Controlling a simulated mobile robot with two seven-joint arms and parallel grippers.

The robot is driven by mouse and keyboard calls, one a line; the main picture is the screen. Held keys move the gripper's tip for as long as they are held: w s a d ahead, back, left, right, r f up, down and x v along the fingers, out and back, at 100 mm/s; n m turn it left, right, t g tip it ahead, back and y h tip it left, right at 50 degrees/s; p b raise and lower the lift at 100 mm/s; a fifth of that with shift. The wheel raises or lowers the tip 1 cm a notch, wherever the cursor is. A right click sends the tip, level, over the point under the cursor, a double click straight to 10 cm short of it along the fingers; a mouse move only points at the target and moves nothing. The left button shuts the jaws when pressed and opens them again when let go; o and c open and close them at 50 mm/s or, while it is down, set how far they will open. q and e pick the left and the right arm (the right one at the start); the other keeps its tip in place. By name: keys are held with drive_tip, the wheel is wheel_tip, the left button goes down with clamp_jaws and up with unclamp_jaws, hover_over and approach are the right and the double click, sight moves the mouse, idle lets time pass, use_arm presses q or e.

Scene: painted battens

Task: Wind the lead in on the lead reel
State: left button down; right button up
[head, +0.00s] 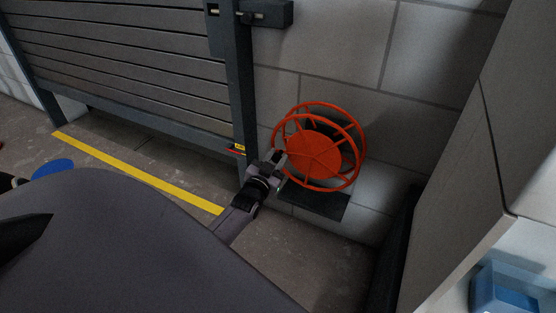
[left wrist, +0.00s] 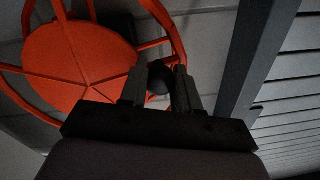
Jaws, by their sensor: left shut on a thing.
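The lead reel (head: 313,155) is orange-red, with a round disc, spokes and two wire rims. It is mounted low on the grey block wall above a dark shelf-like plate. My left gripper (head: 280,157) is at the left side of the reel. In the left wrist view the reel's disc (left wrist: 80,62) fills the upper left, and my left gripper (left wrist: 160,85) is shut on a dark round knob (left wrist: 159,76) beside the rim. The lead itself cannot be made out. My right gripper is not in view.
A grey slatted gate (head: 130,60) with a dark post (head: 240,90) and a latch (head: 250,15) stands left of the reel. A yellow line (head: 135,172) runs along the floor. A pale cabinet-like block (head: 480,150) stands at right, with a blue bin (head: 505,290) near it.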

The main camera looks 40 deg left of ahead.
sight(281, 141)
use_arm(q)
wheel_tip(281, 141, up, 2)
drive_tip(key=m+p, duration=0.1)
drive_tip(key=m, duration=0.1)
drive_tip(key=shift+s+a+r+m+p, duration=0.1)
drive_tip(key=shift+r+m+p, duration=0.05)
drive_tip(key=shift+m+p, duration=0.2)
drive_tip(key=shift+r+m+p, duration=0.65)
drive_tip(key=shift+r+m, duration=0.15)
drive_tip(key=shift+m, duration=0.25)
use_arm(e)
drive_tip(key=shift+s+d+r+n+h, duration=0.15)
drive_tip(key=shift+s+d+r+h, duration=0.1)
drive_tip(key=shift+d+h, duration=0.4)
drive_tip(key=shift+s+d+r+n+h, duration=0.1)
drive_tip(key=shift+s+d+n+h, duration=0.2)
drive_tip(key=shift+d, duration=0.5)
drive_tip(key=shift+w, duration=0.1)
use_arm(q)
drive_tip(key=c, duration=0.8)
unclamp_jaws()
